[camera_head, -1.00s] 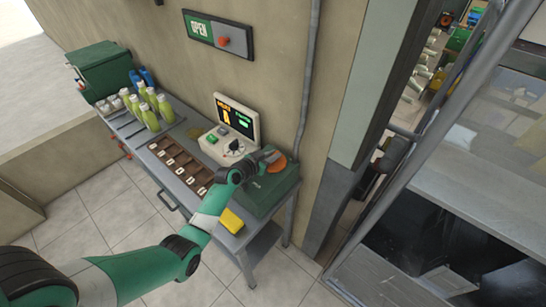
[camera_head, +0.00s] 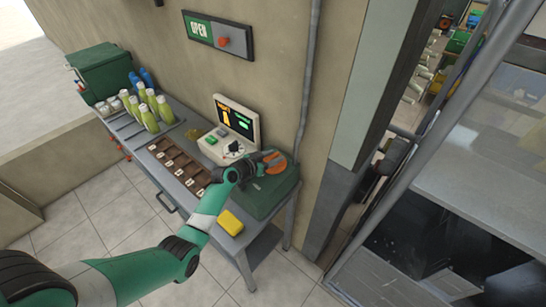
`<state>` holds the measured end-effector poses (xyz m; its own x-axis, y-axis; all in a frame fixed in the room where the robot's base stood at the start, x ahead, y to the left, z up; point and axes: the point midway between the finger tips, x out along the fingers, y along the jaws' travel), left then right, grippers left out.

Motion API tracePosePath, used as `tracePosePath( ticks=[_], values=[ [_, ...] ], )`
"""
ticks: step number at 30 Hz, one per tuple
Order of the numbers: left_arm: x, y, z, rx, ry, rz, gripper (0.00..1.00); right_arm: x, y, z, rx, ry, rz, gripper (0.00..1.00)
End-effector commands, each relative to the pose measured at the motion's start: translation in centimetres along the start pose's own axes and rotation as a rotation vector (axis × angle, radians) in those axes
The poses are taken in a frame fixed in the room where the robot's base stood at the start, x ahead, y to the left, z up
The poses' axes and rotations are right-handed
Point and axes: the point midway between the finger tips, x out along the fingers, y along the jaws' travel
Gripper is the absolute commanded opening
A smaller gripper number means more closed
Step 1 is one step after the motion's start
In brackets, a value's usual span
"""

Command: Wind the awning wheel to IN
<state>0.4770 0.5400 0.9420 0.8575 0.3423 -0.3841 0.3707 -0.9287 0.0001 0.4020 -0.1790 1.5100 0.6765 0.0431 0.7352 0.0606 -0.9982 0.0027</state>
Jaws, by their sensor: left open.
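A round orange disc (camera_head: 277,167), which looks like the wheel, sits on top of a green box (camera_head: 265,197) at the right end of the grey bench. My left gripper (camera_head: 267,160) is at the disc's left side, with its fingers over or against the rim; I cannot tell whether they touch. It is open. The gripper and wrist hide part of the disc. No IN marking is readable on the box. My right gripper is not in view.
A cream terminal (camera_head: 213,155) with a lit screen stands just left of the gripper. A coin tray (camera_head: 172,165), a yellow sponge (camera_head: 230,222) and several green bottles (camera_head: 151,120) are on the bench. A grey pipe (camera_head: 309,80) runs down the wall behind.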

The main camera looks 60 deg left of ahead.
Motion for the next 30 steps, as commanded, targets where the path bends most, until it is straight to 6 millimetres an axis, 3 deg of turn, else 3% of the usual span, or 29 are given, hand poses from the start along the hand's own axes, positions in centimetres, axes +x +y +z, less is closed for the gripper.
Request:
tracePosePath(
  ticks=[7, 19, 24, 30],
  values=[
    [-1.7, -0.1, -0.2, -0.001, 0.001, -0.002, 0.46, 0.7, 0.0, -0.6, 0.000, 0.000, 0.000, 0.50],
    [-10.3, -0.1, -0.2, -0.001, 0.001, -0.003, 0.46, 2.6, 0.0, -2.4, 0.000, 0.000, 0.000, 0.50],
    [-11.6, 0.0, 0.0, 0.000, 0.000, -0.001, 0.46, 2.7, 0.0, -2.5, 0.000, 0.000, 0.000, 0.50],
    [-11.6, 0.0, 0.0, 0.000, 0.000, 0.000, 0.46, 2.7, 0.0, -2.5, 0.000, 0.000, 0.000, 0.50]
  ],
)
